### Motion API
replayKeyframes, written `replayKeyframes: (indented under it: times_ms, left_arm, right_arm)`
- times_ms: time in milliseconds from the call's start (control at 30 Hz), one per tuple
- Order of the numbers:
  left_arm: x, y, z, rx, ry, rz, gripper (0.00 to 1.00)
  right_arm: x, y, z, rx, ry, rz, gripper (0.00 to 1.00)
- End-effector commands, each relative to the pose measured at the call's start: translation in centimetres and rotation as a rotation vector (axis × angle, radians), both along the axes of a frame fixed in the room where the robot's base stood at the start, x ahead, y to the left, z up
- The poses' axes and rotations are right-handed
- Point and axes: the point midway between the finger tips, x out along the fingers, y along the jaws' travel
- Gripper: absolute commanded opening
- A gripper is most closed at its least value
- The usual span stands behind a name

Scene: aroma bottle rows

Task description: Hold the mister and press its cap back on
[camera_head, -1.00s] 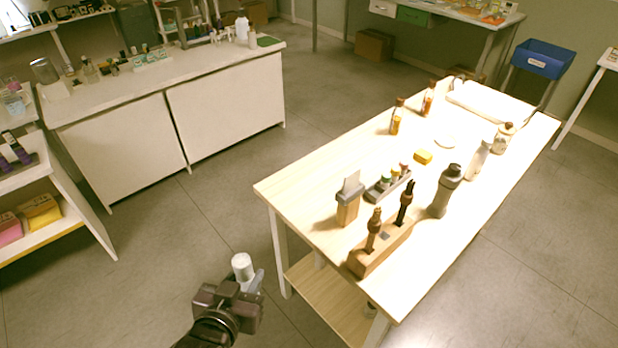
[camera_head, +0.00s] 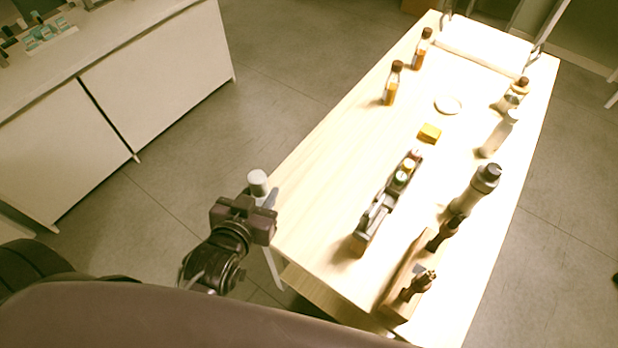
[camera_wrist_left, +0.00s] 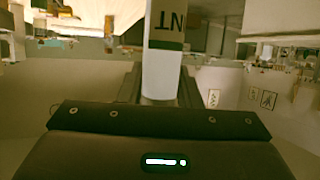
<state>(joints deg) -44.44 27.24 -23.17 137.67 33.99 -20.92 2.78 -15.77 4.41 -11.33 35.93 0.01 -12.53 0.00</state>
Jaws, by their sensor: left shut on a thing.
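My left gripper (camera_head: 262,196) is at the left edge of the wooden table in the head view, shut on a white cylinder that I take to be the mister (camera_head: 258,181). Its pale, rounded top shows above the fingers. In the left wrist view the mister (camera_wrist_left: 163,65) stands between the two fingers, white with a dark green band and the letters "NT". Its upper end is cut off by the frame. I cannot tell from these views whether a cap sits on it, and no loose cap is clearly seen. My right gripper is not in view.
The table (camera_head: 330,165) has bare wood on its left side. A wooden block (camera_head: 400,297) with dark bottles, a grey bottle (camera_head: 474,190), a small rack (camera_head: 398,185), a yellow block (camera_head: 429,133), amber bottles (camera_head: 392,85) and a white tray (camera_head: 480,48) stand on it.

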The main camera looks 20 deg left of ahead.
Motion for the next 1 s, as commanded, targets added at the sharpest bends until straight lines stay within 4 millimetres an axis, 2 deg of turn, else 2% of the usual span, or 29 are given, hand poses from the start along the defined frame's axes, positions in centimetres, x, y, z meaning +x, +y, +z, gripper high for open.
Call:
replayKeyframes:
  times_ms: [133,333,500,667,767,900,1000]
  left_arm:
    - [0.0,0.0,0.0,-0.001,0.001,0.000,0.00]
    - [0.0,0.0,0.0,0.000,0.000,0.000,0.00]
    - [0.7,0.3,0.7,-0.003,-0.004,0.033,0.00]
    - [3.5,0.8,3.4,-0.014,-0.015,0.171,0.00]
    - [5.5,0.4,5.7,-0.018,-0.019,0.277,0.00]
    - [7.6,-1.6,9.0,-0.013,-0.023,0.378,0.00]
    - [8.5,-3.4,11.1,-0.008,-0.026,0.416,0.00]
  right_arm:
    - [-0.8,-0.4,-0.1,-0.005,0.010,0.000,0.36]
    - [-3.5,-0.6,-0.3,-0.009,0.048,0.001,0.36]
    - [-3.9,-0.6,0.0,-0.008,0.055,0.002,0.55]
    - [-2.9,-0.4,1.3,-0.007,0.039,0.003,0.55]
    - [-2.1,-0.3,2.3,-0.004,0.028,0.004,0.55]
    - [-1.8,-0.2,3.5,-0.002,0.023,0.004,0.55]
    - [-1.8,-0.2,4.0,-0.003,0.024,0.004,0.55]
